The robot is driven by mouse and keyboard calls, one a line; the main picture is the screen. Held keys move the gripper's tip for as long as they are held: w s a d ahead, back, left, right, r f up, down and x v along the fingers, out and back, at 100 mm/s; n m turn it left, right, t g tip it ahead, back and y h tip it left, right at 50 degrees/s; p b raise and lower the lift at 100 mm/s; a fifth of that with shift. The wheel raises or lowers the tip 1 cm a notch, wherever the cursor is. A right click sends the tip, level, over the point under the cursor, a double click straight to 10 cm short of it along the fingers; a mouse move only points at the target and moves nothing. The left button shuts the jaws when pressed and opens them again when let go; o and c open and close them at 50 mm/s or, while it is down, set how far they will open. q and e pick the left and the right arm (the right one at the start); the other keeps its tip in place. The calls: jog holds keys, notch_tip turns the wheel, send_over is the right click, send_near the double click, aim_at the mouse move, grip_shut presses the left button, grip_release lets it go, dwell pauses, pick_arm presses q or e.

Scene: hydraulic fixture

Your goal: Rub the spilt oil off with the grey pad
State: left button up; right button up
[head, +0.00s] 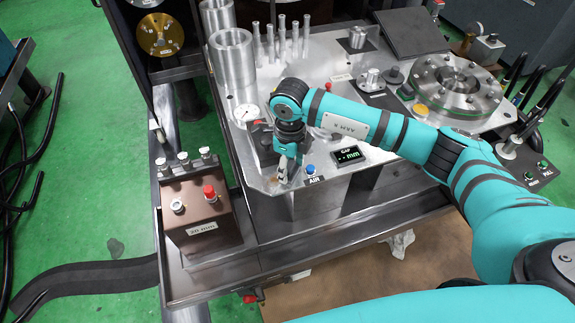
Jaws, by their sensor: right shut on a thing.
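My right gripper (284,172) points down at the near left part of the metal fixture plate (335,130). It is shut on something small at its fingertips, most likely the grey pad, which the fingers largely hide. The fingertips are low over the plate, close to its front left edge; I cannot tell whether the held thing touches the surface. I cannot make out the spilt oil clearly on the plate around the fingers. My left gripper is not in view.
A dial gauge (246,113) and a large metal cylinder (233,60) stand left of and behind the gripper. A blue air button (310,169) and a gap display (349,155) sit to its right. A brown box (202,210) stands at front left, and a round flange (458,85) at right.

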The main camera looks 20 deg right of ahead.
aim_at(289, 167)
jog(key=shift+s+r+p, duration=0.15)
jog(key=shift+r+p, duration=1.25)
jog(key=shift+r, duration=0.75)
jog(key=shift+r+p, duration=0.35)
jog(key=shift+r, duration=0.3)
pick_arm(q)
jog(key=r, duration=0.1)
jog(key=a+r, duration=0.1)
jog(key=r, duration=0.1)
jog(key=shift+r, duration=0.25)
pick_arm(e)
jog(key=shift+r, duration=0.1)
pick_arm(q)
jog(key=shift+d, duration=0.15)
pick_arm(e)
jog(key=shift+r, duration=0.15)
jog(key=shift+r+p, duration=0.8)
jog(key=shift+r, duration=0.55)
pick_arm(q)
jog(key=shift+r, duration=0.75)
